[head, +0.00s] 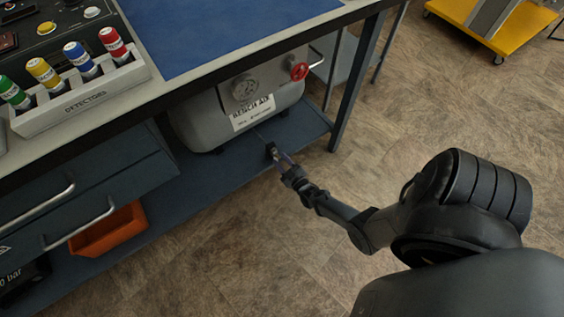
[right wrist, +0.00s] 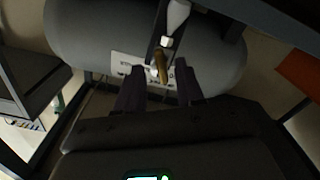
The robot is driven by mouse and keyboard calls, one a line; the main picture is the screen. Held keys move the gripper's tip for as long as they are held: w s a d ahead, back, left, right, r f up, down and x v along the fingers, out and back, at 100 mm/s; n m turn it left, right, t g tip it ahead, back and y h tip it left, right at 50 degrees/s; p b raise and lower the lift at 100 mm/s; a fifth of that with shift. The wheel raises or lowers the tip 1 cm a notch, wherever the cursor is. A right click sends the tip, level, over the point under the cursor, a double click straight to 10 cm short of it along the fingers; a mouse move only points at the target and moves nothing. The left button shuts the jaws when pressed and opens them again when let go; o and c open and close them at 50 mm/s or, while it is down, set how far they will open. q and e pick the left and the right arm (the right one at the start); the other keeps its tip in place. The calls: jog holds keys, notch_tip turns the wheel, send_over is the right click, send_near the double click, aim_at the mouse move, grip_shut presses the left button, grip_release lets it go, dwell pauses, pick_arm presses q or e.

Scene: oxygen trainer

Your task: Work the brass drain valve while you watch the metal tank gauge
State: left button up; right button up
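The grey tank (head: 190,122) sits on the lower shelf under the bench, with a label reading BENCH AIR. The round metal gauge (head: 243,88) is on its front above the label; its needle is too small to read. My right gripper (head: 272,153) is low in front of the tank, below the label. In the right wrist view the brass drain valve lever (right wrist: 160,66) stands between the two spread fingers of my right gripper (right wrist: 158,80), with gaps on both sides. In the head view I cannot make out the brass valve. My left gripper is not in view.
A red handwheel (head: 299,71) is at the tank's upper right. The bench leg (head: 352,85) stands right of the tank. An orange bin (head: 108,230) is on the shelf to the left. A yellow trolley (head: 475,30) is at the back right. The floor between is open.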

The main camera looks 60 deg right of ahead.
jog(key=shift+w+r, duration=0.1)
jog(key=shift+w, duration=0.3)
jog(key=shift+c, duration=0.4)
jog(key=shift+w, duration=0.1)
jog(key=shift+c, duration=1.2)
grip_shut()
jog(key=m, duration=0.3)
jog(key=shift+m, duration=0.4)
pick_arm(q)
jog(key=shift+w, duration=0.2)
pick_arm(e)
jog(key=shift+s+m, duration=0.2)
jog(key=shift+m, duration=0.8)
